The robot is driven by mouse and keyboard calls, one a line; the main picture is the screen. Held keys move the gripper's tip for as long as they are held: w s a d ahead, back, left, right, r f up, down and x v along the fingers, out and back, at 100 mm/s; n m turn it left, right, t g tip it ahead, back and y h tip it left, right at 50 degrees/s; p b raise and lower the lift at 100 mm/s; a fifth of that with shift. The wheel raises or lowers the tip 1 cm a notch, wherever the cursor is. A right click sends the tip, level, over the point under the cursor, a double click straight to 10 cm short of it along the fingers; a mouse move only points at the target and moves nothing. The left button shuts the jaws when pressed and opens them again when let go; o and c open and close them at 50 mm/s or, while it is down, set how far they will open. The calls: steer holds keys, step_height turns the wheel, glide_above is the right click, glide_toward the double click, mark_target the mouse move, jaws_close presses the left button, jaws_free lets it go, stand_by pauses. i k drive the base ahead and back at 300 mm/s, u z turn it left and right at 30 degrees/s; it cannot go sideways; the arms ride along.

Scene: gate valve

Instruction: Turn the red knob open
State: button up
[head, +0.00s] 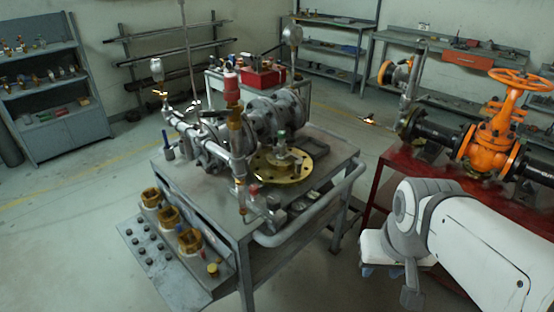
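An orange gate valve (490,140) with an upright stem and an orange-red handwheel (522,79) on top stands at the right, on a red-topped bench (415,180). Smaller red parts are on the middle cart: a red cylindrical cap (231,88) on a brass fitting, and a small red knob (254,190) low at the front. I cannot tell which one is the red knob. My white arm reaches in from the lower right. My gripper (385,268) is at its lower end, apart from the valve and the cart. Its fingers are mostly hidden.
The grey metal cart (220,188) carries pipework, a brass flange (288,167) and a side rail (315,208). A sloped panel (165,255) with several brass fittings projects at its front left. Shelves (60,100) and benches line the walls. Floor is clear at the left.

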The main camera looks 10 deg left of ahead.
mark_target(254, 189)
steer(key=u, duration=0.15)
steer(key=i, duration=0.9)
steer(key=z, duration=0.05)
